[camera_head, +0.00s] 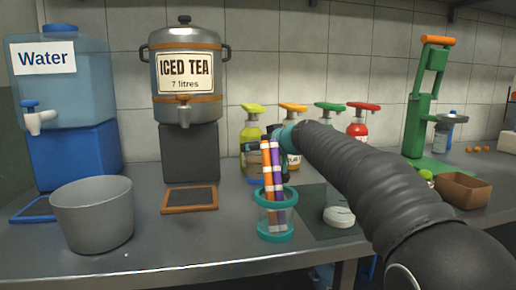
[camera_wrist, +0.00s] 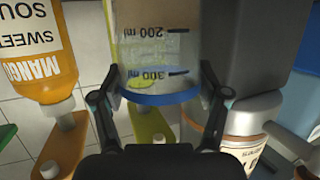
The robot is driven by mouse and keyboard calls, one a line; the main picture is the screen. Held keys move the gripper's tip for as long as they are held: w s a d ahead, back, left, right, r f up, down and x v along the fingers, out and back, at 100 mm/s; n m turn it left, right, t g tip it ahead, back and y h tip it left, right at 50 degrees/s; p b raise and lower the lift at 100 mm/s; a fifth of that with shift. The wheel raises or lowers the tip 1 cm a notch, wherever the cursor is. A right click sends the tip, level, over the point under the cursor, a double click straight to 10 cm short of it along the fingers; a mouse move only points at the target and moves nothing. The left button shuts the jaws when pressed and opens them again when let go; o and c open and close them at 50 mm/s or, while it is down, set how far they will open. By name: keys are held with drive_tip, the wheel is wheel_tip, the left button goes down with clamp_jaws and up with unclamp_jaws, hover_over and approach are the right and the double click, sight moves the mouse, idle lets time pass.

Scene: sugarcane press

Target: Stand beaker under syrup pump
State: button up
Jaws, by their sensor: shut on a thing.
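My gripper (camera_wrist: 160,98) is shut on a clear beaker (camera_wrist: 155,55) with a blue rim and ml marks, one finger on each side. The wrist view is upside down, so the beaker is upright. A yellow-green pump head (camera_wrist: 150,126) shows close behind and above the beaker; I cannot tell if its spout is over the beaker's mouth. Syrup pump bottles stand in a row: yellow-green (camera_head: 250,128), orange (camera_head: 293,108), green (camera_head: 329,107) and red (camera_head: 358,125). The mango bottle (camera_wrist: 42,60) also shows in the wrist view. In the head view my arm and a pen cup hide most of the beaker.
A teal-rimmed cup (camera_head: 277,216) of straw-like sticks stands in front. An iced tea urn (camera_head: 186,110), water dispenser (camera_head: 62,85) and grey bucket (camera_head: 92,215) are left; a green press (camera_head: 418,125) and brown box (camera_head: 463,189) are right.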

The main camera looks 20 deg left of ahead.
idle(0.3)
drive_tip(key=o, duration=1.8)
drive_tip(key=b+v, duration=0.2)
drive_tip(key=v, duration=0.5)
drive_tip(key=shift+d+r, duration=0.15)
drive_tip(key=shift+d, duration=0.05)
drive_tip(key=shift+s, duration=0.15)
